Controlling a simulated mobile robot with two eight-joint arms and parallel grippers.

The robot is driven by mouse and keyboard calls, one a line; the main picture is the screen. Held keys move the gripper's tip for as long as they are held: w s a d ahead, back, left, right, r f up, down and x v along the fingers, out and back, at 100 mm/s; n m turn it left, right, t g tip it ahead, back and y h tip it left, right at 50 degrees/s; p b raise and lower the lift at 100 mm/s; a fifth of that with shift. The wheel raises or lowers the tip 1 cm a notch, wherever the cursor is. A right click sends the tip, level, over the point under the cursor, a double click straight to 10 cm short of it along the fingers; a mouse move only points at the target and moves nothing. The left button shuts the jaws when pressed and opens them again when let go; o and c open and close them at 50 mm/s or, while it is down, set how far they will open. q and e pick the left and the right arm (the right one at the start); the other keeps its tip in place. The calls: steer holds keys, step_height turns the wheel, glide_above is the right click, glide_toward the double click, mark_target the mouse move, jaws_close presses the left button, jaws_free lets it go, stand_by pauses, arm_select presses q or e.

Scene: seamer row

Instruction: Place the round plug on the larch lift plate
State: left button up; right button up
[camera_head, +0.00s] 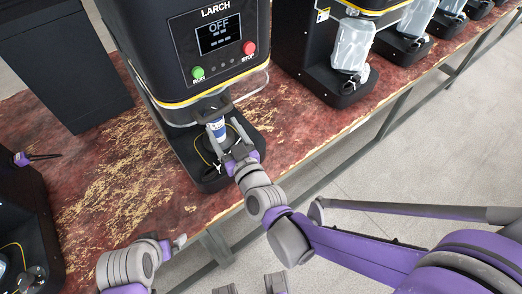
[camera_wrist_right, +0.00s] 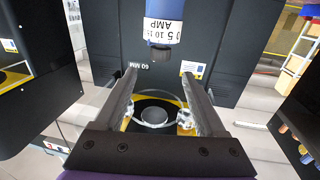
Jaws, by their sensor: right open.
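The black larch machine (camera_head: 205,45) shows OFF on its screen. Its lift plate (camera_head: 207,178) is the low black base below the blue and white head part (camera_head: 217,127). My right gripper (camera_head: 236,155) is over the front of this base. In the right wrist view the right gripper (camera_wrist_right: 155,105) is open, with nothing gripped. A round pale grey disc (camera_wrist_right: 153,116) lies beyond and between its fingers, inside a black ring; I cannot tell whether it is the round plug or part of the plate. My left gripper (camera_head: 175,243) is low at the left; its jaws are unclear.
Beside the larch machine on the right stands another machine with a clear wrapped item (camera_head: 352,45), and more machines line up behind. A dark box (camera_head: 60,65) stands at the left. The worn red bench (camera_head: 105,180) is largely bare between the machines.

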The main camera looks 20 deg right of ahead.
steer(key=s+d+f+m+g+h, duration=0.1)
steer(key=s+d+f+g, duration=0.4)
steer(key=s, duration=0.5)
steer(key=s+d+f+m+g+h, duration=0.1)
steer(key=s+d+f+g+h, duration=0.2)
steer(key=s+d+f+g, duration=0.3)
steer(key=s+d+g, duration=0.1)
steer(key=s+d, duration=0.3)
steer(key=s, duration=0.1)
steer(key=shift+f+m+g, duration=0.25)
steer(key=shift+m+g, duration=0.05)
